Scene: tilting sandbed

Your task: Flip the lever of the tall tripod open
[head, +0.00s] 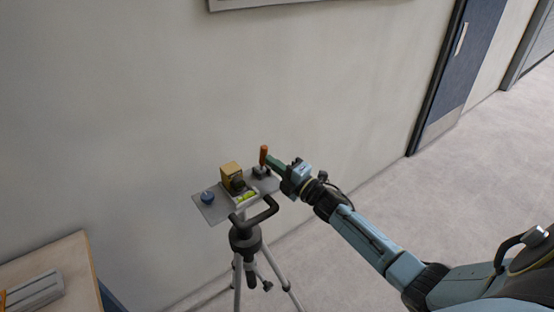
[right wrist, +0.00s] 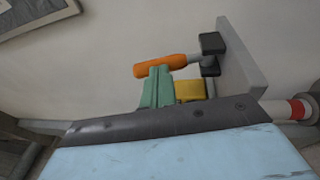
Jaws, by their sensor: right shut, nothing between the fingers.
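The tall tripod (head: 246,240) stands by the wall with a grey plate (head: 212,212) on top. The lever has an orange handle (head: 264,154) that stands upright at the plate's right end. In the right wrist view the orange handle (right wrist: 160,66) runs across, joined by a metal rod to a dark clamp (right wrist: 211,45) on the plate. My right gripper (head: 272,160), with green fingers, is shut and empty, right beside the handle; in the right wrist view its fingers (right wrist: 156,86) overlap the handle's lower edge. I cannot tell whether they touch. My left gripper is not in view.
On the plate are a yellow-brown block (head: 230,172), a green spirit level (head: 246,196) and a blue knob (head: 207,197). A black handle (head: 262,214) sticks out below. A wooden table (head: 50,262) is at the lower left. Floor to the right is clear, up to a blue door (head: 462,70).

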